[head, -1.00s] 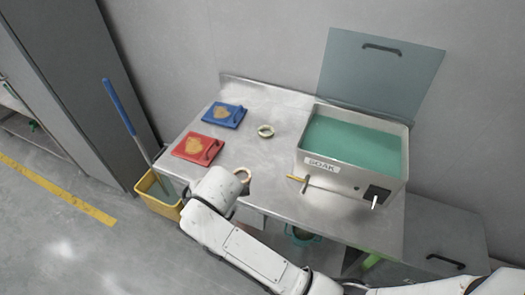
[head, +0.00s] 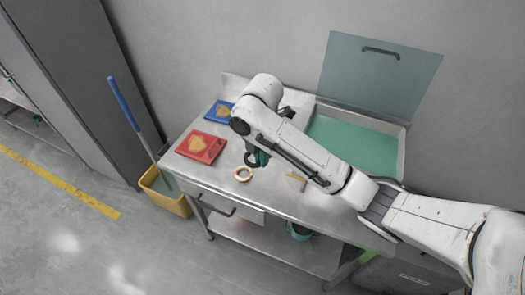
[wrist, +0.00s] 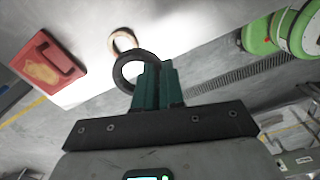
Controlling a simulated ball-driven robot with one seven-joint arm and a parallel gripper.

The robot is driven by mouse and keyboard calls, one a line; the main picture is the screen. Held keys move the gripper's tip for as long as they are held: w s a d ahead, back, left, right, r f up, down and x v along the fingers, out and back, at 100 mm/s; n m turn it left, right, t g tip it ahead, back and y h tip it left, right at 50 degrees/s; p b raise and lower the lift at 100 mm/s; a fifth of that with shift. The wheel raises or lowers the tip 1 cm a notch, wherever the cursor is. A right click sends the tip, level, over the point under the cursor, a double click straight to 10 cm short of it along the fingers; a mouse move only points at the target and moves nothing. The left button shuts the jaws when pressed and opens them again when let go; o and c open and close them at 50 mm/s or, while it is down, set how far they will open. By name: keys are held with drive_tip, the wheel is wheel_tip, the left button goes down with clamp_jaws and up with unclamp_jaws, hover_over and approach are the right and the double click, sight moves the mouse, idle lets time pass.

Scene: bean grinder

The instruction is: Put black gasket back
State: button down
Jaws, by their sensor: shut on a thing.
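The black gasket (wrist: 118,73) is a dark ring held at the tips of my gripper (wrist: 159,68), whose two teal fingers are closed on its right edge in the wrist view. In the head view my gripper (head: 259,159) is over the steel table, with the gasket (head: 249,160) partly showing as a dark arc beside the fingers. The ring's height above the table is hard to tell.
A red pad (head: 201,147) and a blue pad (head: 216,111) lie on the table's left. A teal-filled basin (head: 355,147) stands right, partly behind my arm. A yellow bucket (head: 165,193) with a blue-handled mop stands on the floor. The table's front left is clear.

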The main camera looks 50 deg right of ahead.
drive_tip(key=shift+w+d+f, duration=0.7)
drive_tip(key=shift+w+d, duration=0.25)
drive_tip(key=shift+w, duration=0.05)
drive_tip(key=w+d+f+b, duration=0.1)
drive_tip(key=d+f+b, duration=0.1)
drive_tip(key=w+d+f+b, duration=0.2)
drive_tip(key=b, duration=0.1)
drive_tip(key=w+d+f+b, duration=0.2)
drive_tip(key=d, duration=0.1)
drive_tip(key=shift+w+f+b, duration=0.1)
drive_tip(key=shift+f+b, duration=0.25)
drive_tip(key=shift+w+d+f, duration=0.4)
drive_tip(key=shift+d+f, duration=0.05)
drive_tip(key=shift+f, duration=0.25)
drive_tip(key=shift+d+f+p, duration=0.1)
drive_tip(key=shift+f+p, duration=0.3)
drive_tip(key=shift+f, duration=1.25)
drive_tip(key=c, duration=1.2)
unclamp_jaws()
drive_tip(key=shift+c, duration=0.2)
wheel_tip(320, 180, up, 12)
drive_tip(key=p, duration=0.1)
